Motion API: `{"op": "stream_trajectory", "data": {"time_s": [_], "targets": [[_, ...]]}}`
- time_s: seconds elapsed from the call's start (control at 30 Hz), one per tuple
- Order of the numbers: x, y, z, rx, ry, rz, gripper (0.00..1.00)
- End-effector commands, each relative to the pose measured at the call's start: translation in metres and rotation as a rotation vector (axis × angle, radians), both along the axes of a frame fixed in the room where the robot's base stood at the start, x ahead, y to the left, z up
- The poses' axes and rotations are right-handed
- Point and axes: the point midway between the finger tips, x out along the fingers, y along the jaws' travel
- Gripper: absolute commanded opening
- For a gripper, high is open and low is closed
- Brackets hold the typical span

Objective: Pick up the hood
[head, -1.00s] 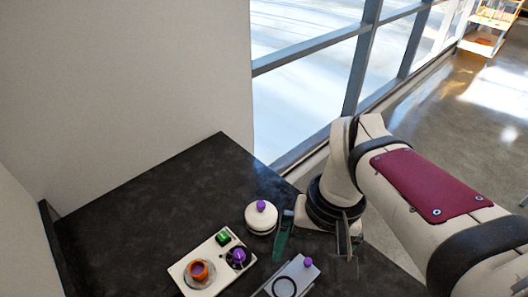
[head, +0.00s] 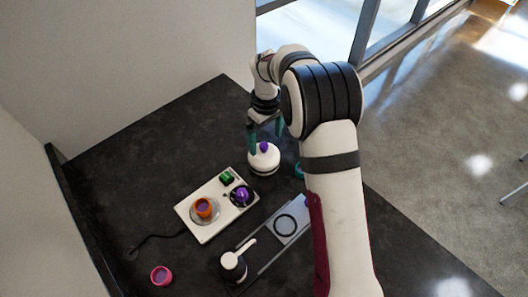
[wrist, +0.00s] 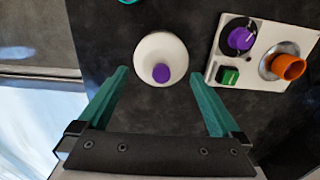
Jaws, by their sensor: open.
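A white dome with a purple knob on top, which I take for the hood (head: 263,161), stands upright on the black table, right behind a white control panel. It also shows in the wrist view (wrist: 158,50), ahead of my gripper with its purple knob toward me. My gripper (head: 265,140) is open with two teal fingers at the dome's far side in the head view. In the wrist view my gripper (wrist: 160,75) has one finger to each side of the dome's near edge. The fingers hold nothing, and I cannot tell their exact height over the dome.
The white panel (head: 190,212) carries an orange cup (head: 204,207), a green button (head: 226,178) and a purple knob (head: 242,194). A grey plate with a black ring (head: 285,225), a white-handled black object (head: 233,265) and a pink cup (head: 161,275) lie nearer. The table's back left is clear.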

Motion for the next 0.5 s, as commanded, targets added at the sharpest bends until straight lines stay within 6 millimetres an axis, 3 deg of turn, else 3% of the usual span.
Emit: {"op": "stream_trajectory", "data": {"time_s": [0.1,0.2,0.4,0.5], "targets": [[0.001,0.006,-0.025,-0.001,0.004,0.001,1.00],[0.002,0.006,-0.036,-0.001,0.001,0.000,1.00],[0.002,0.005,-0.038,0.000,0.000,-0.001,1.00],[0.002,0.005,-0.038,0.000,0.000,-0.001,0.86]]}}
